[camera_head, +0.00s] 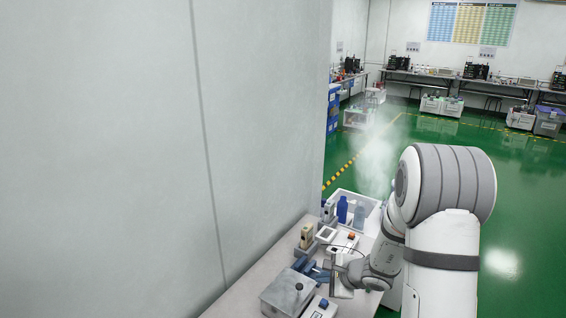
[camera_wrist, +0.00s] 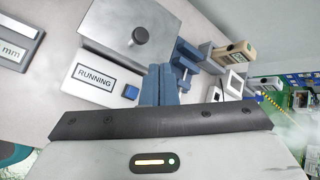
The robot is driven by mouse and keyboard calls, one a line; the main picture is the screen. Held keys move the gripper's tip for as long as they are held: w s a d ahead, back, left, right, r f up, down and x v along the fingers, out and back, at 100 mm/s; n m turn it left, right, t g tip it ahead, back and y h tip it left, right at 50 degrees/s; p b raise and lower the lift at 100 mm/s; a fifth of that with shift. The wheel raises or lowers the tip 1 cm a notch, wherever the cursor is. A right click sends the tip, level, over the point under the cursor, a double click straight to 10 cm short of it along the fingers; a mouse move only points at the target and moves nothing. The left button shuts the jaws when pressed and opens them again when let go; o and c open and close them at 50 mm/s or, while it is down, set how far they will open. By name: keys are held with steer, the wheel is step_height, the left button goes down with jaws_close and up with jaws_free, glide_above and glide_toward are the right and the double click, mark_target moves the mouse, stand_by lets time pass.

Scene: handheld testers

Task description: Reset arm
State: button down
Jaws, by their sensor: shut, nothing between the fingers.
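My arm reaches down over the bench (camera_head: 243,296) in the head view, with my gripper (camera_head: 322,275) low above the tabletop. In the wrist view my gripper (camera_wrist: 159,68) has its two blue fingers together, with nothing between them. A grey metal block with a dark knob (camera_wrist: 118,22) lies beyond the fingers to the left; it also shows in the head view (camera_head: 283,290). A white box with a "RUNNING" label and blue button (camera_wrist: 93,90) is left of the fingers. A blue clamp-like fixture (camera_wrist: 187,57) is just right of them; contact cannot be told.
A beige handheld tester (camera_wrist: 232,54) stands beyond the blue fixture, and an "mm" gauge (camera_wrist: 15,50) lies far left. A tall wall panel (camera_head: 150,150) borders the bench's left; green floor lies right.

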steer(key=s+a+r+n+g, duration=0.2)
steer(key=s+a+r+n, duration=0.1)
steer(key=s+r+n, duration=0.3)
steer(key=s+a+r+n+g, duration=0.2)
steer(key=s+a+r+n, duration=0.15)
steer(key=s+r, duration=0.4)
steer(key=s+d+r+n+h, duration=0.3)
steer(key=s+d+n, duration=0.1)
steer(key=s, duration=0.2)
steer(key=s+d+r+n+h, duration=0.3)
steer(key=s+d+n, duration=0.1)
steer(key=s, duration=0.3)
steer(key=shift+s+d+r, duration=0.15)
steer(key=shift+s, duration=0.05)
